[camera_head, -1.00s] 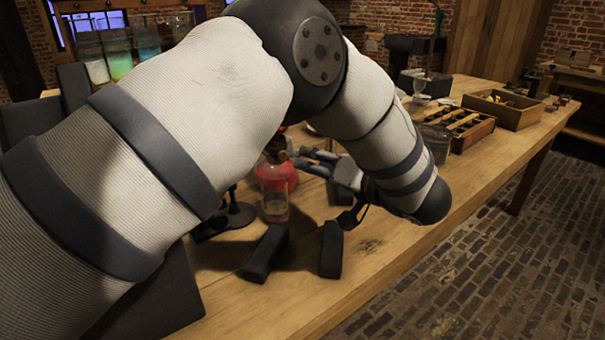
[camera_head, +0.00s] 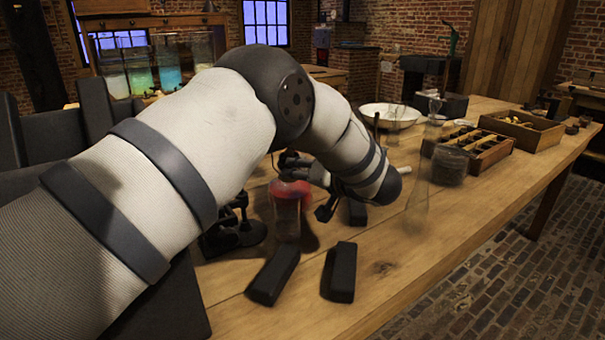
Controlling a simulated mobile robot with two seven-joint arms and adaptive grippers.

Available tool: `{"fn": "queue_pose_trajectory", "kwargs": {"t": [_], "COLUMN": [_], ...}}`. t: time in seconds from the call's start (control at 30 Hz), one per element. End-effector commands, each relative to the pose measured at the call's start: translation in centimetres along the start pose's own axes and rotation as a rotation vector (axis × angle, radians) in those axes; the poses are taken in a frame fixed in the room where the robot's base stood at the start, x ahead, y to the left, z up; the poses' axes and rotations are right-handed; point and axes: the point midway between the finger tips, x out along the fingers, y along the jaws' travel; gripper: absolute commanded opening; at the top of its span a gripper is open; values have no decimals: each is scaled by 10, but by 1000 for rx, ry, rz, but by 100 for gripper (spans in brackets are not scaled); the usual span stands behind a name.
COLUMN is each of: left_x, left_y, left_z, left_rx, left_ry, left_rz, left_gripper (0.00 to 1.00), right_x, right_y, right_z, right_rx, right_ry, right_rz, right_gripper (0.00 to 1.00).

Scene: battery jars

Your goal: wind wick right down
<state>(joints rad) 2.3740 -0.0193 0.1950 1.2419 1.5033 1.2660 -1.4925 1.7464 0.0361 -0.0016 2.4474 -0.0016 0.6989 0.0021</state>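No wick or winding knob can be made out. My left gripper (camera_head: 299,168) reaches in from the right of the red object, with its fingers at the object's top. The fingers are small, blurred and partly hidden by my arm, so I cannot tell whether they touch it or how far apart they are. My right gripper is out of view.
Dark blocks (camera_head: 273,274) and (camera_head: 341,272) lie in front on the wooden bench. A dark stand (camera_head: 232,232) is left of the jar. A tall clear glass (camera_head: 418,190), a white bowl (camera_head: 390,116) and wooden boxes (camera_head: 480,150) stand to the right. The front right is clear.

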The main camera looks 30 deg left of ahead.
Motion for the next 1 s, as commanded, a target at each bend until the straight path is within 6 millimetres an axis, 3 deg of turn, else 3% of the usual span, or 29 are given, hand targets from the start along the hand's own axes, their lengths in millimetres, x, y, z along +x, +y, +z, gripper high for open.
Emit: {"fn": "queue_pose_trajectory", "kwargs": {"t": [0.03,0.13,0.17,0.47,0.73,0.77,0.83,1.0], "left_x": [0,0,0,-2,0,0,0,0], "left_y": [0,0,0,-5,-1,-1,-1,-1], "left_z": [0,0,0,-3,0,0,0,0], "left_rx": [0,0,0,-110,-120,-120,-120,-119], "left_ry": [0,0,0,0,0,0,0,0], "left_rz": [0,0,0,44,50,50,49,49], "left_gripper": [24,1,0,0,0,22,38,38], "right_x": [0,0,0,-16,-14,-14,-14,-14], "right_y": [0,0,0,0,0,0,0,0], "right_z": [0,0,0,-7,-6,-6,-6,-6], "right_rx": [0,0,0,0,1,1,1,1], "right_ry": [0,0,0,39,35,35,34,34], "right_rz": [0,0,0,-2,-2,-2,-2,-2], "right_gripper": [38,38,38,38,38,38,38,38]}}
